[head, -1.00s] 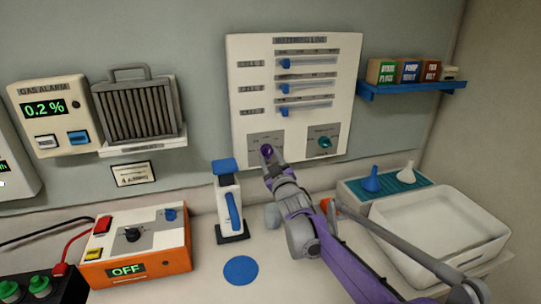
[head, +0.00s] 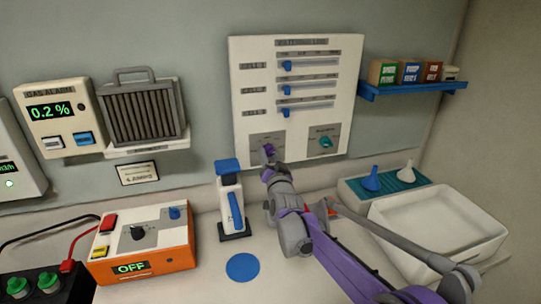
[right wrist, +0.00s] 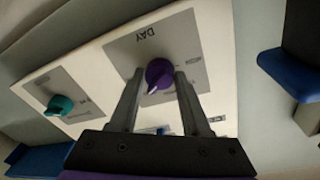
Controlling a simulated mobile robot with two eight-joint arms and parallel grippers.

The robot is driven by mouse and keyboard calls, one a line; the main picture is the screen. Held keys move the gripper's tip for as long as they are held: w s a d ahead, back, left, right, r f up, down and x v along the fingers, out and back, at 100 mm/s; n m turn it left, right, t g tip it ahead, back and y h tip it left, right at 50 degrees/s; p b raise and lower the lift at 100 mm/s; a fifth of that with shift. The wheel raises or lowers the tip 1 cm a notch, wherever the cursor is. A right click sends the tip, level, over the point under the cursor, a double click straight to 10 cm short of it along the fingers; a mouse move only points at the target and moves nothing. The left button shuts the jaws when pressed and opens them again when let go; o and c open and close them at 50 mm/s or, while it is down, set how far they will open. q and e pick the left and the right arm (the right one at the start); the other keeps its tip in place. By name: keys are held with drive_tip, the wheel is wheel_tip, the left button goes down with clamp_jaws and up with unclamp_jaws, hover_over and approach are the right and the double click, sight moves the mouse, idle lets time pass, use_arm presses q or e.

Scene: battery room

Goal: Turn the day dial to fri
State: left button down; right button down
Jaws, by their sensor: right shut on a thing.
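The day dial is a purple knob (head: 268,149) on a grey plate at the lower left of the white wall board (head: 240,90). My right gripper (head: 269,160) reaches up to it from below, and my arm hides part of the plate. In the right wrist view the purple knob (right wrist: 159,74) sits between the two fingers of my right gripper (right wrist: 158,80), which is shut on it. The word DAY shows upside down on its plate, and a pale pointer mark shows on the knob. The day labels are too small or blurred to read. My left gripper is out of view.
A teal dial (head: 325,143) sits right of the day dial, below several blue sliders (head: 287,65). A blue-handled dispenser (head: 230,200) and an orange box (head: 150,250) stand to the left. A white tub (head: 440,235) is at right, below a blue shelf (head: 415,90).

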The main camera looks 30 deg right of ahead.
drive_tip(key=m+p, duration=0.1)
drive_tip(key=m, duration=0.4)
drive_tip(key=shift+a+r+m, duration=0.1)
drive_tip(key=shift+m, duration=0.3)
idle(0.4)
drive_tip(key=shift+c, duration=1.8)
unclamp_jaws()
drive_tip(key=shift+s, duration=0.1)
drive_tip(key=v, duration=1)
drive_tip(key=shift+s+a+r+b, duration=0.2)
drive_tip(key=shift+s+r+b, duration=0.1)
drive_tip(key=shift+b, duration=0.05)
drive_tip(key=shift+f, duration=0.1)
